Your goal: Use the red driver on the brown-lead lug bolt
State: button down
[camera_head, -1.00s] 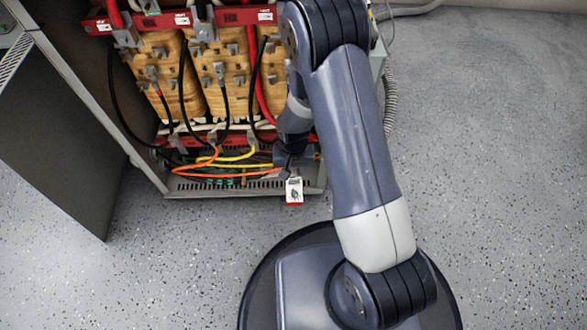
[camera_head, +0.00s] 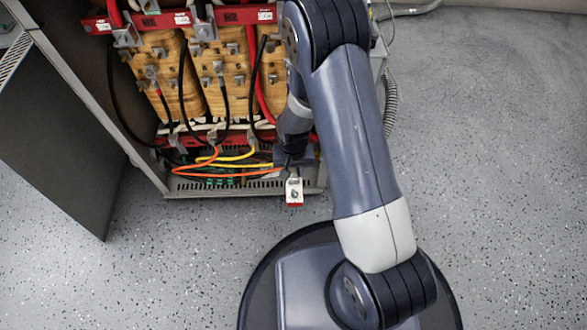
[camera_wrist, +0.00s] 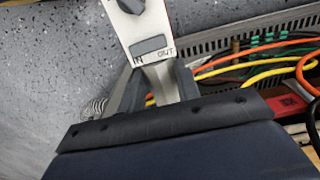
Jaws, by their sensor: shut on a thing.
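My gripper (camera_wrist: 158,84) is shut on a tool with a white face, a dark knob, a grey window and a red edge. I take this tool to be the red driver (camera_wrist: 143,22). In the head view the driver (camera_head: 294,191) hangs just in front of the cabinet's lower front edge, its red end toward the bottom of the picture. A short brown lead (camera_wrist: 236,46) shows by the slotted rail in the wrist view. Its lug bolt cannot be made out. My arm covers the right part of the cabinet in the head view.
The open cabinet holds tan transformer coils (camera_head: 170,97) with black and red cables. Orange (camera_head: 215,174) and yellow leads loop low at the front above the slotted rail (camera_head: 228,185). An open grey door (camera_head: 62,130) stands at left.

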aim_at(294, 186)
dwell(0.3)
jog(key=shift+s+a, duration=0.1)
jog(key=shift+s, duration=2.15)
